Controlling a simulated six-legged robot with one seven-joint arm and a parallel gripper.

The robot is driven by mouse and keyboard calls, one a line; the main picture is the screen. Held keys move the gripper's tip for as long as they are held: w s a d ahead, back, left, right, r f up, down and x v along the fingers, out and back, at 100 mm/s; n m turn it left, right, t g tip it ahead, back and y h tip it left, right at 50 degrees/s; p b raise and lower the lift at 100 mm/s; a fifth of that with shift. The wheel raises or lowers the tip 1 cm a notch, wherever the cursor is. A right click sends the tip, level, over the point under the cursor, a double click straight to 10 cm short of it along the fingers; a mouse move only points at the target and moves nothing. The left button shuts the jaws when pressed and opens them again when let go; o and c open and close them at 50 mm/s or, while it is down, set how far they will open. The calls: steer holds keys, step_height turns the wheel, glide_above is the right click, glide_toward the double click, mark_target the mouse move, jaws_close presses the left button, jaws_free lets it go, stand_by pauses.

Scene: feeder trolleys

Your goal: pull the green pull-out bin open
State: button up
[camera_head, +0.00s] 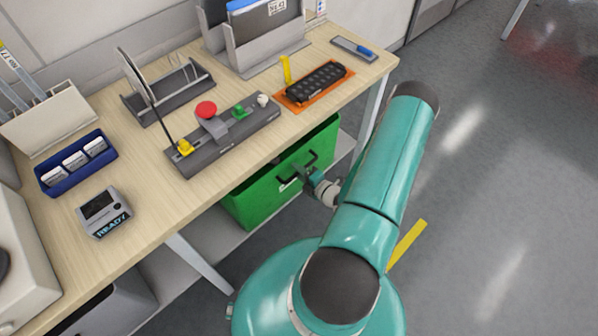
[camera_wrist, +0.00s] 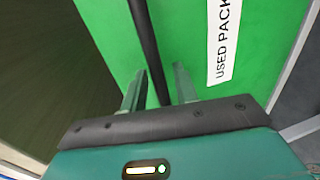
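The green pull-out bin (camera_head: 258,203) sits on the shelf under the wooden worktable. Its front carries a black bar handle (camera_head: 312,156) and a white label. In the wrist view the green front (camera_wrist: 192,25) fills much of the picture, with a label (camera_wrist: 223,45) reading "USED PACK". My gripper (camera_head: 311,174) is at the handle. In the wrist view my gripper (camera_wrist: 158,88) is open, with the black handle bar (camera_wrist: 147,45) running between its two fingers. Gaps show on both sides of the bar, so the fingers do not appear to clamp it.
A table leg (camera_head: 200,262) stands left of the bin. The floor (camera_head: 500,200) to the right is clear.

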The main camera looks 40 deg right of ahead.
steer(key=shift+w, duration=0.1)
jaws_close()
steer(key=f+v, duration=0.3)
steer(key=v, duration=1.1)
steer(key=s+a+f+v, duration=0.1)
steer(key=f+v, duration=0.2)
steer(key=v, duration=1.1)
steer(key=shift+s+d+r, duration=0.15)
steer(key=shift+s+d, duration=0.25)
jaws_free()
steer(key=shift+s, duration=0.1)
steer(key=v, duration=1.3)
steer(key=shift+s, duration=0.3)
